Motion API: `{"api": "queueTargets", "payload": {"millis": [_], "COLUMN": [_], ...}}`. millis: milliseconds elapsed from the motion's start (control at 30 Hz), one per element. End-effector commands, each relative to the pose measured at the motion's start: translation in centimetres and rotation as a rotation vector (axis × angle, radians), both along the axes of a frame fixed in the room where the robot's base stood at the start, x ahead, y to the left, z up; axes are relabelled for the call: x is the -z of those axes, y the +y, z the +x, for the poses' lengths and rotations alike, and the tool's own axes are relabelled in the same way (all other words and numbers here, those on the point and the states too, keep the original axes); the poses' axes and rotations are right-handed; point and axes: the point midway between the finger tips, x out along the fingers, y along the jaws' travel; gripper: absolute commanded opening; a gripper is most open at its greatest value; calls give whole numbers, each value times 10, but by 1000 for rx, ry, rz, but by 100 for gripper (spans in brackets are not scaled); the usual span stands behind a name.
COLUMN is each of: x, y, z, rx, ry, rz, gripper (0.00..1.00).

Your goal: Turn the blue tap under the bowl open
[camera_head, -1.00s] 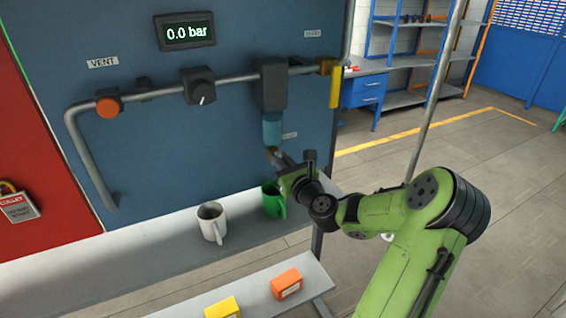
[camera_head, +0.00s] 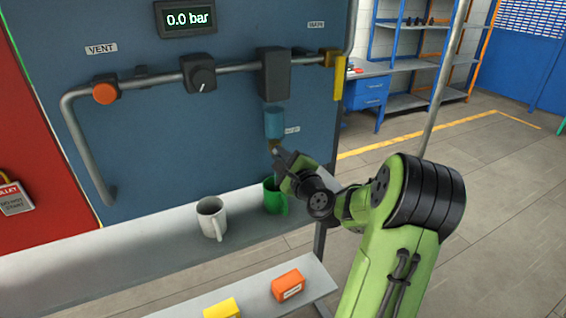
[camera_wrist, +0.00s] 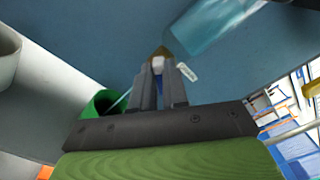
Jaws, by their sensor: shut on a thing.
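The bowl (camera_head: 275,122) is a clear blue cup under a dark block on the pipe; it also shows in the wrist view (camera_wrist: 205,32). A brass outlet (camera_wrist: 161,52) sits at its lower end. The blue tap (camera_wrist: 158,88) shows only as a narrow blue strip between my fingers, just below the outlet. My gripper (camera_wrist: 158,70) is shut on it; in the head view my gripper (camera_head: 277,152) reaches up to the bowl's underside from lower right. The fingers hide most of the tap, so I cannot tell how far it is turned.
A green mug (camera_head: 273,196) stands on the shelf (camera_head: 130,250) just below my gripper, with a white mug (camera_head: 211,217) to its left. The display (camera_head: 187,18) reads 0.0 bar. A yellow handle (camera_head: 339,78) and a grey post (camera_head: 440,90) stand to the right.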

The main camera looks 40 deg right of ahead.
Motion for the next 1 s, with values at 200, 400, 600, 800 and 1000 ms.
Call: {"api": "queueTargets", "payload": {"millis": [200,400,600,800,1000], "x": [4,6,7,7,7], "y": [3,3,3,3,3], "z": [1,1,1,1,1], "rx": [-3,-3,-3,-3,-3], "ry": [52,99,136,161,172], "rz": [-197,-359,-481,-557,-591], "gripper": [0,0,0,0,0]}}
